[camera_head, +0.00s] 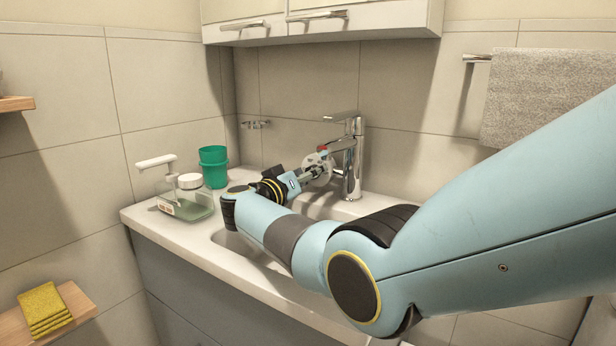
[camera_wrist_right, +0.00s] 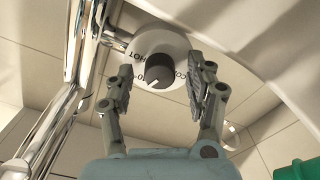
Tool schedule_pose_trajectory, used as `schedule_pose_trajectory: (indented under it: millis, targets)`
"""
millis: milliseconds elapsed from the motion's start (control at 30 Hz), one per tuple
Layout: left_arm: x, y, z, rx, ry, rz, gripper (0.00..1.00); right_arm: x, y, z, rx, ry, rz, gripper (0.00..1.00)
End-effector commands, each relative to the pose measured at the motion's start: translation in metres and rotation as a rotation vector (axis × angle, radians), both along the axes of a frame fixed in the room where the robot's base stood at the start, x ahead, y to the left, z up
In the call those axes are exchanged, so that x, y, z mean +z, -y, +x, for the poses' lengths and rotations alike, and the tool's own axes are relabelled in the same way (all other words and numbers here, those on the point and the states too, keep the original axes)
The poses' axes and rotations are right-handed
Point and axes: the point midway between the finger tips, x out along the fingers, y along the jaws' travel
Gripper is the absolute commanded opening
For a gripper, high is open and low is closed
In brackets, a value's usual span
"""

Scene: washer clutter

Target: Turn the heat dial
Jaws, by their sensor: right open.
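The heat dial is a dark round knob (camera_wrist_right: 159,69) on a white round plate (camera_wrist_right: 165,45) marked HOT, 40 and COLD. A white line on the knob points down and slightly left in the right wrist view. My right gripper (camera_wrist_right: 160,84) is open, with one finger on each side of the knob. I cannot tell whether the fingers touch it. In the head view the white plate (camera_head: 318,165) shows beside the faucet, and my right gripper (camera_head: 306,176) is in front of it; the knob is hard to make out there. My left gripper is not in view.
A chrome faucet (camera_head: 352,160) stands close beside the dial. A green cup (camera_head: 213,166) and a soap dispenser (camera_head: 188,197) stand on the counter (camera_head: 160,228) at left. A cabinet (camera_head: 330,22) hangs above, and a towel (camera_head: 545,90) hangs at right.

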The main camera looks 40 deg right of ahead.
Motion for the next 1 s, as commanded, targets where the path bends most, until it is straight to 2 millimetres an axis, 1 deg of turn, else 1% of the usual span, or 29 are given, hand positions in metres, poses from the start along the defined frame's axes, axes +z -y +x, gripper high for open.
schedule_pose_trajectory:
  millis: [33, 400, 467, 567, 733, 1000]
  targets:
    - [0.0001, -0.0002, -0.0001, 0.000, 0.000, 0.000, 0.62, 0.0001, -0.0002, 0.0000, 0.000, 0.000, 0.000, 0.55]
    - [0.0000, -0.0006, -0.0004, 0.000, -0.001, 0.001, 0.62, -0.0002, -0.0006, -0.0001, 0.001, 0.000, 0.000, 0.07]
    - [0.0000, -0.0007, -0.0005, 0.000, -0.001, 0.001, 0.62, -0.0002, -0.0006, 0.0000, 0.001, 0.000, 0.000, 0.00]
    - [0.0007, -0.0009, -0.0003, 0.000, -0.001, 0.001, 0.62, 0.0000, -0.0007, -0.0001, 0.001, 0.021, 0.009, 0.00]
    - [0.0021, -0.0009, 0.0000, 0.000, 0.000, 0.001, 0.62, -0.0003, -0.0008, -0.0002, 0.001, 0.115, 0.048, 0.00]
    - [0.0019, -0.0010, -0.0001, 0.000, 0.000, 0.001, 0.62, -0.0009, -0.0009, -0.0003, 0.000, 0.123, 0.052, 0.00]
